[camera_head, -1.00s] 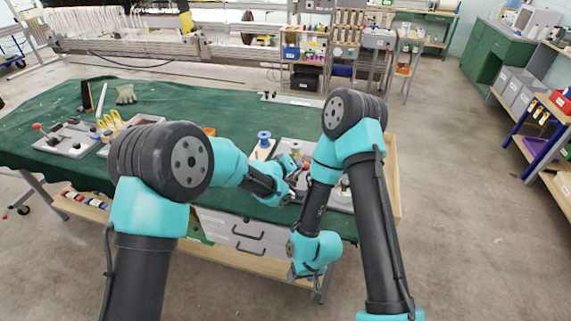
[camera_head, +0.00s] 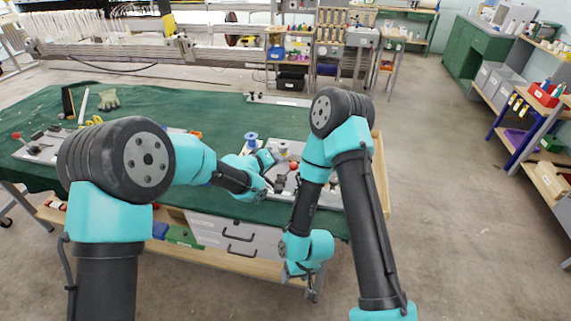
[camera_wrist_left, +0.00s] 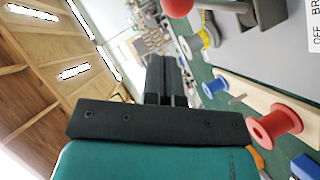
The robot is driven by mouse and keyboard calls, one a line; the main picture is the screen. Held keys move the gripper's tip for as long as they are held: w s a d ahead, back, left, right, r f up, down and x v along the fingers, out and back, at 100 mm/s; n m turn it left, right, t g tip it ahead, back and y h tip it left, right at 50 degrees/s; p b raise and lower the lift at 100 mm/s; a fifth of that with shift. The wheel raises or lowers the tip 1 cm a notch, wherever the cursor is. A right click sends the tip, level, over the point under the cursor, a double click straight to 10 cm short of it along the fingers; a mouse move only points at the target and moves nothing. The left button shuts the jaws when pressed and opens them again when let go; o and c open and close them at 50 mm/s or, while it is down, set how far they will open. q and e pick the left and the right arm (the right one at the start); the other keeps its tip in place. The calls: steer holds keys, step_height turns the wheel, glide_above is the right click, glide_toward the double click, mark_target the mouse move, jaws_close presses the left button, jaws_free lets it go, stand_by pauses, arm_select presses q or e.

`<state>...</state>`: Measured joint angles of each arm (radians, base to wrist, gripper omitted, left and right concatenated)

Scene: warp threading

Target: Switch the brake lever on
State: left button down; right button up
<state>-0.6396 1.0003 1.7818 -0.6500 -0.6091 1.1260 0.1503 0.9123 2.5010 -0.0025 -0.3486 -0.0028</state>
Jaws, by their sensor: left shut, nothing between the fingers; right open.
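A lever with a red ball knob (camera_head: 294,165) stands on a grey plate (camera_head: 325,193) at the near right of the green-topped bench. In the left wrist view the red knob (camera_wrist_left: 178,7) is at the top edge, beside a dark block and a partly cut-off label (camera_wrist_left: 314,32) reading "OFF BR". My left gripper (camera_head: 272,156) is shut and empty, just left of the knob and apart from it. Its shut fingers (camera_wrist_left: 166,80) show in the left wrist view. My right gripper (camera_head: 306,287) is open and empty, low in front of the bench.
A blue spool (camera_head: 250,141) stands left of the plate; a red spool (camera_wrist_left: 275,126) shows in the left wrist view. Another plate with a red knob (camera_head: 17,135) lies at the far left. Drawers (camera_head: 235,238) are under the bench front.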

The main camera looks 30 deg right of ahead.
arm_select(q)
steer(key=v, duration=1)
steer(key=shift+s+d, duration=0.1)
steer(key=shift+d, duration=0.05)
steer(key=s+a+f+n+y, duration=0.1)
steer(key=s+a+f+y, duration=0.15)
steer(key=a+f, duration=0.9)
steer(key=s+a+f+n+y, duration=0.15)
steer(key=a+f+y, duration=0.25)
steer(key=a+f, duration=0.8)
steer(key=s+a+f+g+y, duration=0.1)
steer(key=s+a+f+g, duration=0.1)
steer(key=s+a, duration=0.7)
steer(key=s+a+f+g+y, duration=0.1)
steer(key=s+a+f+g, duration=0.1)
steer(key=s+a+f, duration=0.3)
steer(key=s+a+n, duration=0.1)
steer(key=s+a, duration=0.3)
steer(key=a, duration=0.1)
steer(key=shift+s+f+g+y, duration=0.2)
steer(key=shift+s+g+y, duration=0.15)
steer(key=shift+s+g, duration=0.05)
steer(key=c, duration=1.8)
jaws_free()
steer(key=shift+a, duration=0.1)
